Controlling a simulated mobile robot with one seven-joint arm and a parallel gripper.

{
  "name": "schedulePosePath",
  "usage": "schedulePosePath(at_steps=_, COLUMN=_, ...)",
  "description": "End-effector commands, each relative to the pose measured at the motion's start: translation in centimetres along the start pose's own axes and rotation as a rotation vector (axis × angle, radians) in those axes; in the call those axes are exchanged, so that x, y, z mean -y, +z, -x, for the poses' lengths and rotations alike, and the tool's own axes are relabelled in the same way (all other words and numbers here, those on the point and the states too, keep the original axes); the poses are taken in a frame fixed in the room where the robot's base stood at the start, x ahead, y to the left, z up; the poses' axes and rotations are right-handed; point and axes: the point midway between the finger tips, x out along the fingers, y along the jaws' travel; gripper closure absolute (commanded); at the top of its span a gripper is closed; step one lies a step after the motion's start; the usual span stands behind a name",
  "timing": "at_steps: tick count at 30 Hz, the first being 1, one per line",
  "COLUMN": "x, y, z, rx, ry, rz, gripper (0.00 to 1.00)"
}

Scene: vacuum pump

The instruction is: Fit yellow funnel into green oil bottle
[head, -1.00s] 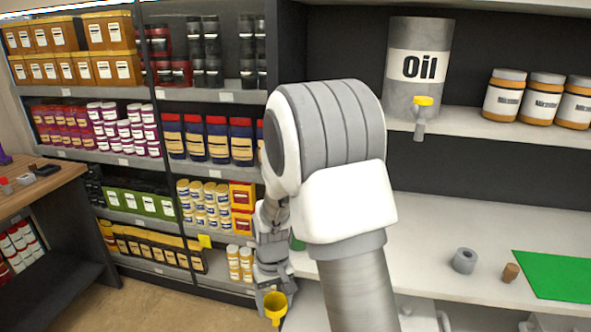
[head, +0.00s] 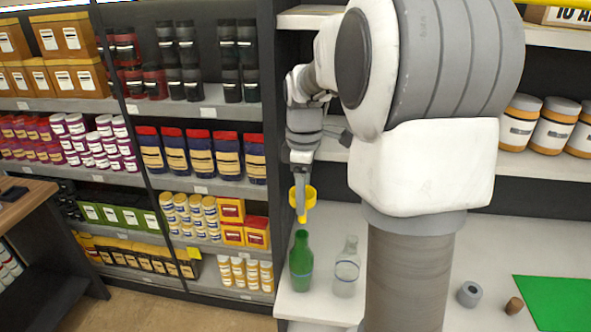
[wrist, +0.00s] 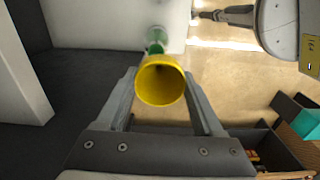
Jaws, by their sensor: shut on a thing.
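The yellow funnel (head: 302,200) is held in my gripper (head: 299,182), with its spout pointing down. The green oil bottle (head: 301,262) stands upright on the white shelf just below the funnel. In the head view the spout tip is a little above the bottle's mouth, and the two look apart. In the wrist view the yellow funnel (wrist: 160,80) sits between the fingers of my gripper (wrist: 160,92). Part of the green bottle (wrist: 155,40) shows beyond the funnel's rim there; the spout is hidden behind the cone.
A clear glass bottle (head: 347,268) stands close to the right of the green bottle. A grey ring (head: 470,294), a cork (head: 514,305) and a green mat (head: 560,305) lie farther right on the white shelf (head: 320,306). Shelves of stacked goods are at left.

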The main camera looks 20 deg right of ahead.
Motion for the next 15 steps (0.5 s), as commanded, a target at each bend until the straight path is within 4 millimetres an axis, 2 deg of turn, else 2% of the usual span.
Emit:
schedulePosePath(at_steps=4, x=-0.05, y=0.26, z=0.76, rx=0.001, ry=0.002, rz=0.020, gripper=0.85)
schedulePosePath(at_steps=15, x=-0.06, y=0.30, z=0.83, rx=0.001, ry=0.002, rz=0.024, gripper=0.85)
